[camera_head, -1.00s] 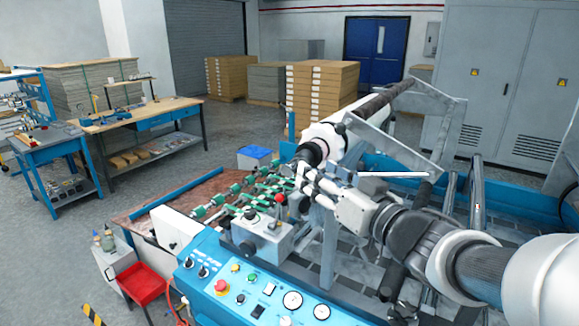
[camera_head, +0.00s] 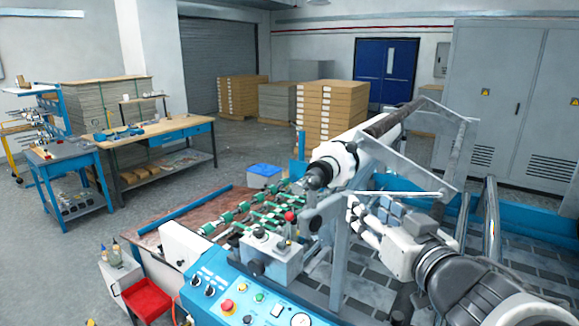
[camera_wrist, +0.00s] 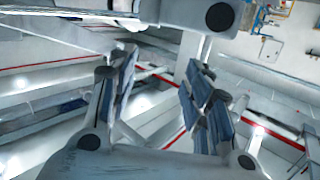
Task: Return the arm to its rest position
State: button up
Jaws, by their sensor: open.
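My gripper (camera_head: 358,218) is in the right half of the head view, over the blue laminating machine (camera_head: 222,284), just right of its control box (camera_head: 268,256). In the wrist view my gripper (camera_wrist: 158,85) shows two fingers with blue-grey pads spread apart and nothing between them. My arm reaches in from the lower right of the head view. A white film roll (camera_head: 365,138) sits on the machine's dark shaft above and behind my gripper, apart from it.
Grey metal brackets (camera_head: 440,140) and a thin bar stand close to my gripper. A red tray (camera_head: 146,299) is at the lower left. A wooden workbench (camera_head: 145,140), stacked cardboard (camera_head: 328,108) and cabinets (camera_head: 500,100) stand farther back.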

jog(key=s+d+f+m+g+h+b, duration=0.25)
jog(key=s+d+f+g+h, duration=0.3)
jog(key=s+f, duration=0.35)
jog(key=s+a+f+g+y, duration=0.1)
jog(key=s+a+f+g, duration=0.2)
jog(key=s+f, duration=0.2)
jog(key=s+a+f+g+b, duration=0.1)
jog(key=s+a+f+g, duration=0.2)
jog(key=s+f, duration=0.3)
jog(key=s+a+n, duration=0.1)
jog(key=s, duration=0.3)
jog(key=shift+s+f+y, duration=0.25)
jog(key=shift+f+y, duration=0.05)
jog(key=shift+y, duration=0.05)
jog(key=shift+d+g, duration=0.1)
jog(key=shift+g, duration=0.15)
